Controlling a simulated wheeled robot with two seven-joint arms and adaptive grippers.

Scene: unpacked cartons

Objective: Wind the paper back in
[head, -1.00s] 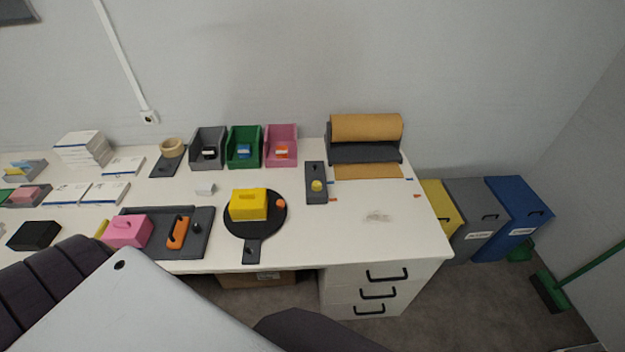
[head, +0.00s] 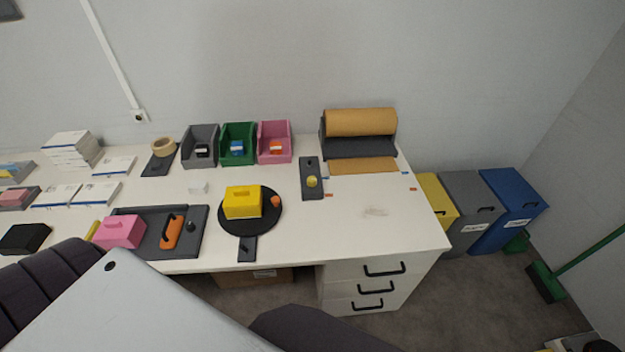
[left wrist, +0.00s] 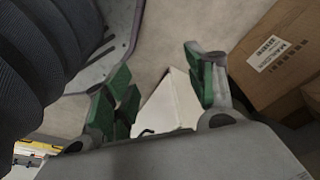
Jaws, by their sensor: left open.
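A roll of brown paper (head: 361,122) sits in a dark grey dispenser (head: 360,148) at the back right of the white table. A short strip of brown paper (head: 364,166) lies out flat on the table in front of it. In the left wrist view my left gripper (left wrist: 158,95) is open and empty, its green fingers apart over the floor, with a white panel behind them. Neither gripper shows in the head view, where only parts of my body and arms fill the bottom.
A dark plate with a yellow knob (head: 311,181) lies left of the strip. A round black board (head: 262,222) carries a yellow block. Bins (head: 277,146) stand along the wall. The tabletop right of centre is mostly clear. A cardboard carton (left wrist: 262,60) is near my left gripper.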

